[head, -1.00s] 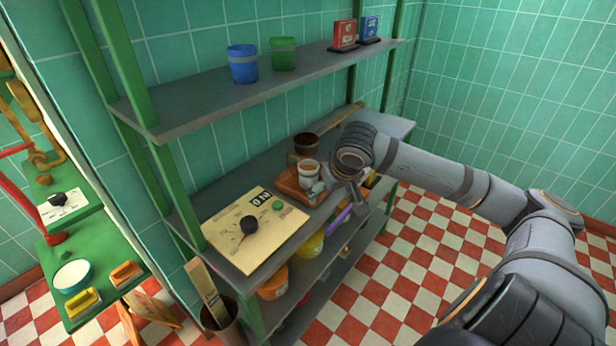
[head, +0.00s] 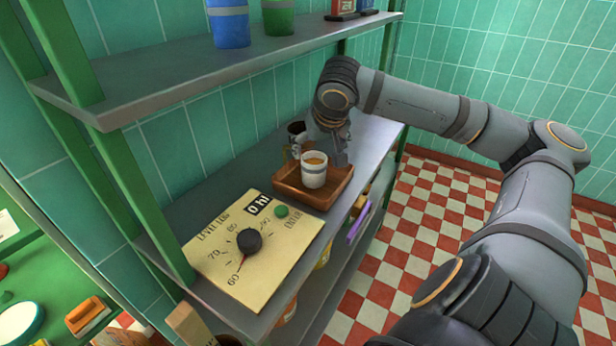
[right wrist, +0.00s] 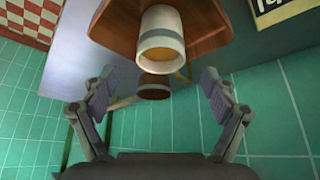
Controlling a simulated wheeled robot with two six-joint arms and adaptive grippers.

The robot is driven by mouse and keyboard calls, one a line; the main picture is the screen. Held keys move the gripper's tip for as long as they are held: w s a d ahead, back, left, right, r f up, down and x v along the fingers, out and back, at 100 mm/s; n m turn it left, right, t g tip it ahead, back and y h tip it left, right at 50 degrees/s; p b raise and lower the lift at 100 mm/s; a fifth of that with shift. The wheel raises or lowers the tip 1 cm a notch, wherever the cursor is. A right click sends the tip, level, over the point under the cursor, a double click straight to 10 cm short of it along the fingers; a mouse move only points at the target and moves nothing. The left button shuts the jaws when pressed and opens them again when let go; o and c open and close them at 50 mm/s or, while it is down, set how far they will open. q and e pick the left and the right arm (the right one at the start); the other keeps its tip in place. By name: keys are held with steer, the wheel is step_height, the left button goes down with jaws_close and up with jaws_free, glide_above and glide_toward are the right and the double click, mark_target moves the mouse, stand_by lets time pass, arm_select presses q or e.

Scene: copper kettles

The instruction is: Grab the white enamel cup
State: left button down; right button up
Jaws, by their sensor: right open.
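The white enamel cup (head: 314,171) stands upright in a brown wooden tray (head: 332,193) on the middle shelf, with an amber-brown content or inside showing at its top. In the right wrist view the white cup (right wrist: 161,40) is ahead of the jaws, near the top middle. My right gripper (right wrist: 158,92) is open, with one finger on each side and nothing between the tips but the view beyond. In the head view my right gripper (head: 322,148) is just behind the cup and partly hides a dark brown cup (head: 296,130). My left gripper is not in view.
A yellowish dial panel (head: 252,245) with a black knob and green button lies on the shelf in front of the tray. A blue cup (head: 229,25) and a green cup (head: 278,15) stand on the upper shelf. The dark cup (right wrist: 153,90) shows close by.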

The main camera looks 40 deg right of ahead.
mark_target(317, 159)
steer(key=shift+p, duration=0.3)
steer(key=p+x, duration=0.1)
steer(key=x, duration=0.3)
steer(key=shift+d+f+p, duration=0.1)
steer(key=shift+d+p, duration=0.1)
steer(key=shift+p, duration=0.2)
steer(key=shift+w+a+f, duration=0.1)
steer(key=shift+f, duration=0.15)
steer(key=shift+d+f, duration=0.2)
steer(key=shift+f, duration=0.05)
steer(key=x, duration=0.4)
steer(key=shift+w+a+b, duration=0.2)
steer(key=shift+w+b, duration=0.1)
steer(key=shift+b, duration=0.1)
steer(key=shift+w+d+f, duration=0.1)
steer(key=shift+w+f, duration=0.05)
steer(key=shift+f, duration=0.1)
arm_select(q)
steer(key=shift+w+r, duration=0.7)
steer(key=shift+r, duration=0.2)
arm_select(e)
steer(key=shift+c, duration=0.4)
steer(key=c, duration=1.2)
